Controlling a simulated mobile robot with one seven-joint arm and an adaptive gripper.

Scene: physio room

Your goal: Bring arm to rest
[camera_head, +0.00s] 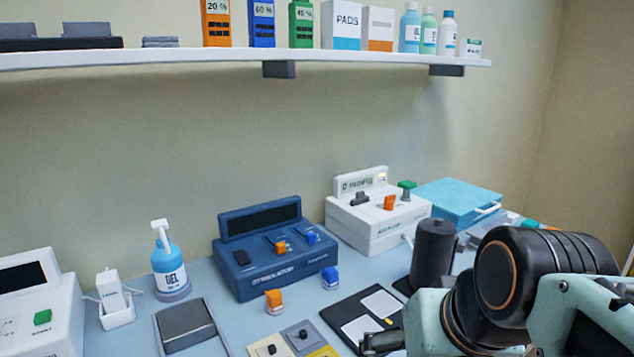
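My arm, pale green with black joints, fills the lower right of the head view and reaches in over the front of the blue-grey worktop (212,285). A small dark part at the bottom edge, left of the arm, looks like part of my gripper (382,343). The rest of the gripper is cut off by the frame or hidden, so its opening and any contact do not show.
A navy stimulator (270,262), white device (378,222), blue case (455,202), gel bottle (169,268) and dark cylinder (433,253) stand on the worktop. Small orange (275,302) and blue (330,278) pieces lie in front. A loaded shelf (200,56) hangs above.

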